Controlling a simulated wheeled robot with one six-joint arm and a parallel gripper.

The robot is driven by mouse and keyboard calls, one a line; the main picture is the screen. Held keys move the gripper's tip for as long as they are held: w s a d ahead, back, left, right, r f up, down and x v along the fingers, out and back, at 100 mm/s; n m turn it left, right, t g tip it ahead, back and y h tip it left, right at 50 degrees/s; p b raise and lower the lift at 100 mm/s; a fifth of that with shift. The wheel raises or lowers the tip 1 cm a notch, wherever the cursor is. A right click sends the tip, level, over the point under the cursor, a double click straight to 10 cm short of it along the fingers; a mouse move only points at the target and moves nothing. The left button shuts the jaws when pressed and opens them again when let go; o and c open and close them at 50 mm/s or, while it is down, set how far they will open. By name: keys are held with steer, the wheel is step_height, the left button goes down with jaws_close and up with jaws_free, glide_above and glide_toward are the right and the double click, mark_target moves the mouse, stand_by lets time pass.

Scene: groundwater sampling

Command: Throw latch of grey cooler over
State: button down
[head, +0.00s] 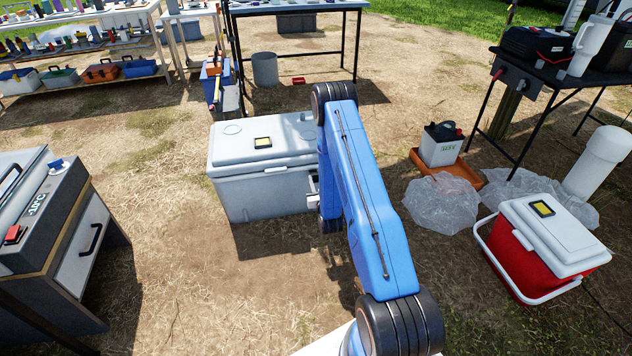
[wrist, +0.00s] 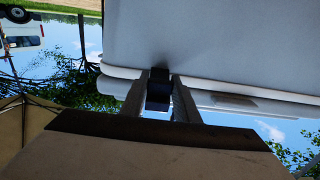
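The grey cooler (head: 262,190) stands on the ground ahead with its lid (head: 240,150) down and a yellow label on top. My arm hides its right end in the head view. In the wrist view the cooler body (wrist: 220,40) fills the upper right, appearing upside down, with the pale lid edge (wrist: 235,92) below. A small dark latch (wrist: 159,76) sits at the lid seam. My gripper (wrist: 160,88) has one finger on each side of the latch. I cannot tell whether the fingers touch it. In the head view my gripper (head: 313,188) is mostly behind my arm.
A red cooler (head: 540,250) with a white lid stands at right. Clear plastic sheeting (head: 442,203) and a battery on an orange tray (head: 462,170) lie nearer the middle. A dark cabinet (head: 60,240) stands at left. Bare ground (head: 250,290) lies in front of the grey cooler.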

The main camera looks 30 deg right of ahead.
mark_target(315, 172)
steer(key=shift+r, duration=0.1)
steer(key=shift+w+r+g+y, duration=0.2)
steer(key=shift+r+g+y, duration=0.2)
steer(key=shift+r+g, duration=0.65)
steer(key=r+g, duration=0.1)
steer(key=g, duration=0.2)
steer(key=shift+w+d+r+g+y, duration=0.15)
steer(key=shift+w+r+g+y, duration=0.1)
steer(key=shift+w+r+y, duration=0.15)
steer(key=g, duration=0.1)
steer(key=w+r+g+y, duration=0.1)
steer(key=g, duration=0.1)
steer(key=shift+w+d+r+g, duration=0.15)
steer(key=shift+d+r+g, duration=0.05)
steer(key=shift+g, duration=0.1)
steer(key=shift+w+r+g+y, duration=0.3)
steer(key=shift+w+g, duration=0.15)
steer(key=shift+g, duration=0.35)
steer(key=shift+w+d+r+g, duration=0.15)
steer(key=shift+w+d+g, duration=0.15)
steer(key=shift+g, duration=0.4)
steer(key=shift+w+r+g, duration=0.1)
steer(key=shift+w+g, duration=0.05)
steer(key=shift+g, duration=0.25)
steer(key=shift+y, duration=0.3)
